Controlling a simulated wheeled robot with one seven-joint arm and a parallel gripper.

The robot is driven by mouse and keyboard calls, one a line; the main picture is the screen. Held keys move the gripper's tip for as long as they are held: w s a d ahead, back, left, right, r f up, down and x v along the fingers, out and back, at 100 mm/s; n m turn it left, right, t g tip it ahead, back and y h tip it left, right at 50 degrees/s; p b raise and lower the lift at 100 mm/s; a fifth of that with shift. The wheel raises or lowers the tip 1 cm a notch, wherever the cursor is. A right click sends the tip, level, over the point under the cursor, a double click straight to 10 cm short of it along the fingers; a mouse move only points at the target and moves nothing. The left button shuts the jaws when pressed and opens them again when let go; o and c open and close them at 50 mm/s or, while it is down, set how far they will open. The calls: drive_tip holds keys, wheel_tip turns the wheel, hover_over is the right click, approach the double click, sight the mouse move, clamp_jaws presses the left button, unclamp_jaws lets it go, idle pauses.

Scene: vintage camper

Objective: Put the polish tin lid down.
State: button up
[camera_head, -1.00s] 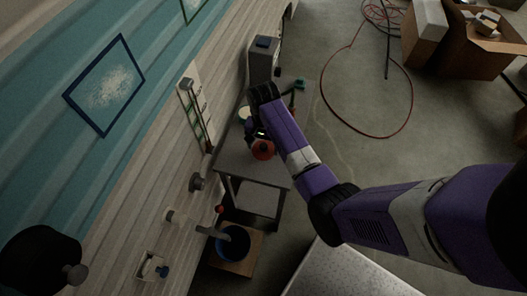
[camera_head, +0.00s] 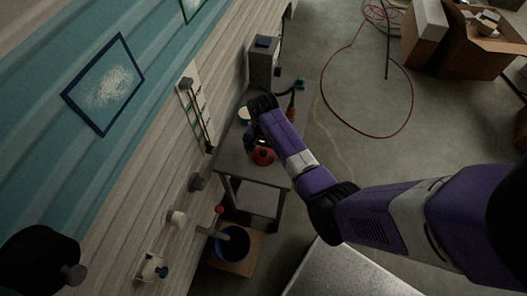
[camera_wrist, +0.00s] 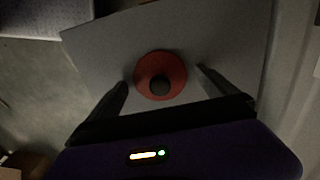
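A red round piece with a dark knob at its centre, which looks like the polish tin lid (camera_head: 263,157), is at the grey bench top (camera_head: 238,165). In the wrist view the lid (camera_wrist: 145,66) lies between my two spread fingers, with a small gap on each side. My gripper (camera_wrist: 163,78) is open and just above or around it. Whether the lid lies flat on the bench or on something else is hard to tell. A pale round thing (camera_head: 244,115) is partly hidden behind my wrist on the bench; I cannot tell if it is the tin.
A grey box-like machine (camera_head: 263,65) stands at the bench's far end. A green and red tool (camera_head: 297,88) is near the bench's right edge. A blue bucket (camera_head: 233,244) stands below the near end. The camper wall runs close along the left.

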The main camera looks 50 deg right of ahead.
sight(263, 152)
wheel_tip(263, 152, up, 12)
drive_tip(key=s+a+f+n+t, duration=0.1)
drive_tip(key=s+f, duration=0.1)
drive_tip(key=s+a+f+n+t+h, duration=0.1)
drive_tip(key=a+f, duration=0.1)
drive_tip(key=s+a+f+n+t, duration=0.1)
drive_tip(key=s+a+f, duration=0.1)
drive_tip(key=f, duration=0.1)
drive_tip(key=shift+s+a+n+h, duration=0.1)
drive_tip(key=shift+s+n+h, duration=0.2)
drive_tip(key=shift+h, duration=0.1)
drive_tip(key=s+a+r+n+t, duration=0.2)
drive_tip(key=s+a+n+t, duration=0.2)
drive_tip(key=s+a, duration=0.25)
drive_tip(key=s+a+r+n+t, duration=0.2)
drive_tip(key=s+a+r, duration=0.1)
drive_tip(key=r, duration=0.5)
drive_tip(key=s+a+r+n+t+y, duration=0.1)
drive_tip(key=s+a+r+n+t, duration=0.1)
drive_tip(key=s+r, duration=0.3)
drive_tip(key=s+a+r+n+t, duration=0.2)
drive_tip(key=s+a+r+t, duration=0.2)
drive_tip(key=r, duration=0.7)
drive_tip(key=shift+s+r+y, duration=0.2)
drive_tip(key=shift+s+y, duration=0.2)
drive_tip(key=shift+s, duration=0.05)
